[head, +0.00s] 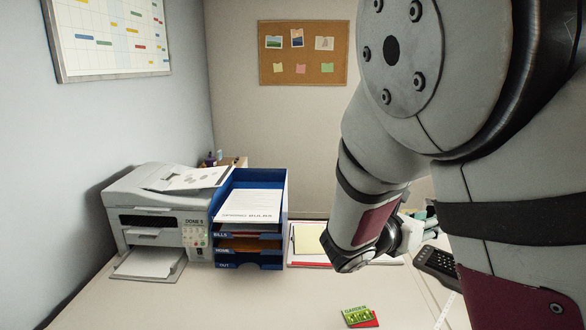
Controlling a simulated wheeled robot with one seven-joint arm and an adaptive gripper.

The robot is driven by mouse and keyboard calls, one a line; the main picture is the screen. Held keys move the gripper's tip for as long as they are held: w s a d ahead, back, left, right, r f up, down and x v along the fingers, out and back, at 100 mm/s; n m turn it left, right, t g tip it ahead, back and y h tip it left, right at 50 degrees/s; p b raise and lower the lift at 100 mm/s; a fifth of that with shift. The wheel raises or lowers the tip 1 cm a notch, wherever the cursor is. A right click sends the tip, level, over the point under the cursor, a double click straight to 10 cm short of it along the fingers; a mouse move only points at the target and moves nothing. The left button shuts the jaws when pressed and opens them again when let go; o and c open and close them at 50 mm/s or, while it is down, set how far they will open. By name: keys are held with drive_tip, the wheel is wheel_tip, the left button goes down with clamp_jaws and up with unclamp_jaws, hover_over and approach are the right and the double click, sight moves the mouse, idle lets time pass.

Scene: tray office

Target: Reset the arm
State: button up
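My arm (385,140) fills the right side of the head view. It bends down over the desk, with a dark-capped joint (345,257) low near the clipboard. A pale link (408,236) continues to the right behind that joint. I cannot make out my gripper; the end of the arm is hidden behind its own links. Whether it is open or holds anything does not show.
The desk (260,300) holds a printer (155,215) at left, a blue letter tray (282,215) with papers, a clipboard (307,238) partly behind my arm, a dark keypad device (437,262) and a green garden packet (357,314). The front left desk is clear.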

drive_tip(key=s+d+m+g+y, duration=0.2)
drive_tip(key=s+m+g+y, duration=0.1)
drive_tip(key=s+m, duration=0.5)
drive_tip(key=s+d+m+g+y, duration=0.25)
drive_tip(key=s+m+g, duration=0.2)
drive_tip(key=s, duration=0.55)
drive_tip(key=s+a+r+m+t+y, duration=0.2)
drive_tip(key=s+a+m+y, duration=0.6)
drive_tip(key=s+a+m, duration=0.4)
drive_tip(key=shift+s+a+m+t, duration=0.25)
drive_tip(key=shift+a+m+t, duration=0.3)
drive_tip(key=shift+a, duration=0.1)
